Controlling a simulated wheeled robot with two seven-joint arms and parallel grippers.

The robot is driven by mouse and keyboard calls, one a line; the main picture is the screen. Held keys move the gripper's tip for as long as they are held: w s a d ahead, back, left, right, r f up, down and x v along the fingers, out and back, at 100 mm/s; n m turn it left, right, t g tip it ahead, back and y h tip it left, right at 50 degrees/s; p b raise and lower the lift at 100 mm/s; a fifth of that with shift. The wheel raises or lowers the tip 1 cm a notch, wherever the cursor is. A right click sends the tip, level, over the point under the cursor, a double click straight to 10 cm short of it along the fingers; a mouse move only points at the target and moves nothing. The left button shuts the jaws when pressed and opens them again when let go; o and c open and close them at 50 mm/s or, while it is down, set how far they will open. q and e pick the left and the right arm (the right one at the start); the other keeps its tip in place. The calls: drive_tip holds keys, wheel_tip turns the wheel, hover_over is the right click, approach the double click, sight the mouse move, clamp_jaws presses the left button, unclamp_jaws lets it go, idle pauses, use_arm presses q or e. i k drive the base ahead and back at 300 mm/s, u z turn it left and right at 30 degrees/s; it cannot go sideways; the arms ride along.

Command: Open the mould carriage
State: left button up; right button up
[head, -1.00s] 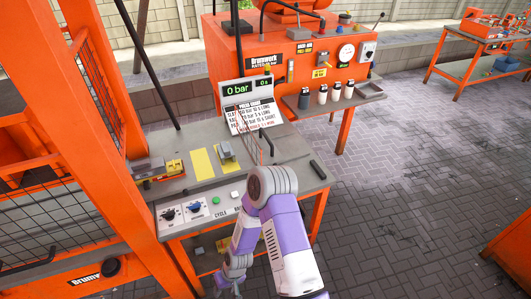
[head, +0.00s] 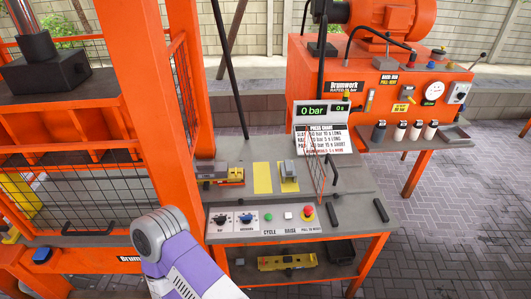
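The orange press frame (head: 140,100) fills the left of the head view. A wire-mesh guard (head: 60,197) closes its front, with a black bar handle (head: 88,230) low on it. I cannot clearly make out a mould carriage; the area behind the mesh is partly hidden. A black block with a cylindrical ram (head: 45,75) stands at the upper left. One of my purple and white arms reaches up from the bottom, in front of the press's lower right part. Neither gripper is in view.
A grey control bench (head: 350,215) stands right of the press, with knobs, buttons and a red stop button (head: 307,211). A display (head: 323,112) reads 0 bar. An orange power unit (head: 400,85) stands behind. Paved floor (head: 460,220) is clear at the right.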

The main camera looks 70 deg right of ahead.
sight(317, 177)
drive_tip(key=u, duration=1.5)
drive_tip(key=k, duration=2.35)
drive_tip(key=z, duration=2.5)
